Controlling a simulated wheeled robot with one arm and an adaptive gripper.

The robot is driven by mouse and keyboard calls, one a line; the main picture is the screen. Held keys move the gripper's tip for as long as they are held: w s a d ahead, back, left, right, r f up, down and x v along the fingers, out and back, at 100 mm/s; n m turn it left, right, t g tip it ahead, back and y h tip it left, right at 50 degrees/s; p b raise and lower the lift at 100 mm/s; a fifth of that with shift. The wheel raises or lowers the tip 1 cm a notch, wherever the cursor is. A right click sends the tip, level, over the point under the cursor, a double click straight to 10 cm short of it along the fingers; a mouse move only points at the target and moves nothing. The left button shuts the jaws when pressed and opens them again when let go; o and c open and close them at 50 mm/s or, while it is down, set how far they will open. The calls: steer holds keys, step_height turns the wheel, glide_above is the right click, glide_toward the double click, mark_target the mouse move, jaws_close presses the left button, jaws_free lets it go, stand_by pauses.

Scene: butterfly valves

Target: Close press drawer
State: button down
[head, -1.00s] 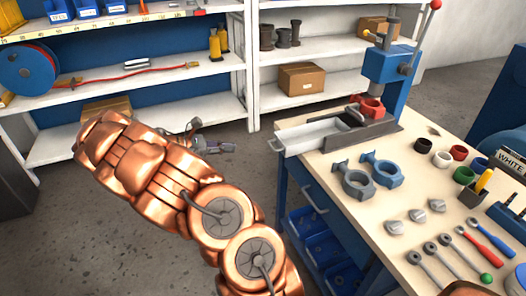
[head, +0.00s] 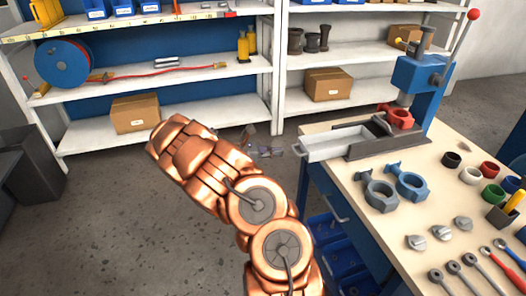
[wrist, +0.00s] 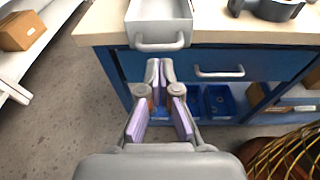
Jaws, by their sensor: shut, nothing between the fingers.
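The press drawer (head: 335,143) is a pale grey tray pulled out to the left of the blue press (head: 420,75), jutting past the table edge. In the wrist view the drawer (wrist: 158,12) is at the top, with its bar handle (wrist: 162,47) facing me. My gripper (wrist: 160,66) is shut and empty, its fingertips just below the handle in the picture and apparently apart from it. In the head view my gripper (head: 268,152) is small, partly behind my copper arm, left of the drawer. A red valve body (head: 400,116) sits under the press.
A lower bench drawer with a handle (wrist: 220,72) and blue bins (wrist: 218,100) are beneath. Shelves (head: 200,110) stand behind. Open floor lies left of the bench.

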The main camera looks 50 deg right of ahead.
steer(key=shift+x, duration=2.05)
